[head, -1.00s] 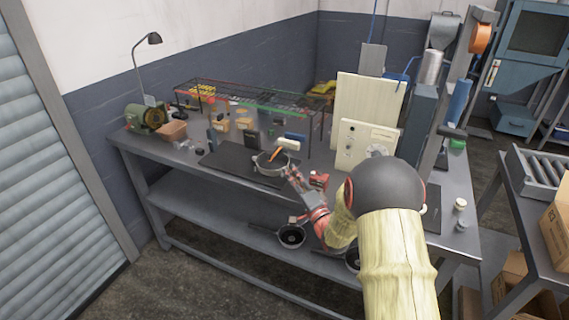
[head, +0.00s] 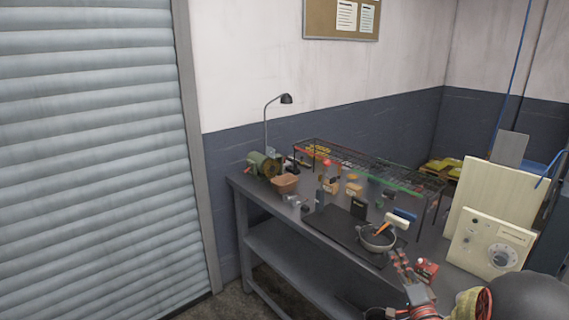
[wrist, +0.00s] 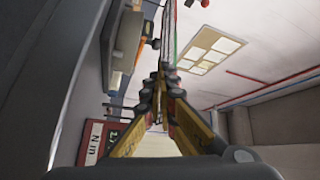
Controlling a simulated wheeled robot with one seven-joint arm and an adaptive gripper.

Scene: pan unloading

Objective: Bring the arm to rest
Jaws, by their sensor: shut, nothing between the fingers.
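My gripper (head: 400,262) shows low in the head view, at the near right side of a grey pan (head: 366,244). Its fingers look closed, with nothing held. In the wrist view the fingers of my gripper (wrist: 163,82) meet near the middle of the picture. The pan stands on a dark mat (head: 335,222) on the bench, with an orange item (head: 380,229) in it. Whether my gripper touches the pan cannot be told. Most of my arm is cut off at the lower right of the head view.
A red device (head: 426,270) stands close to the right of my gripper. A wire rack (head: 375,165), a brown bin (head: 286,183), a green grinder (head: 264,166) and a lamp (head: 286,99) stand farther back on the bench (head: 285,215). A cream panel box (head: 490,243) is at the right.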

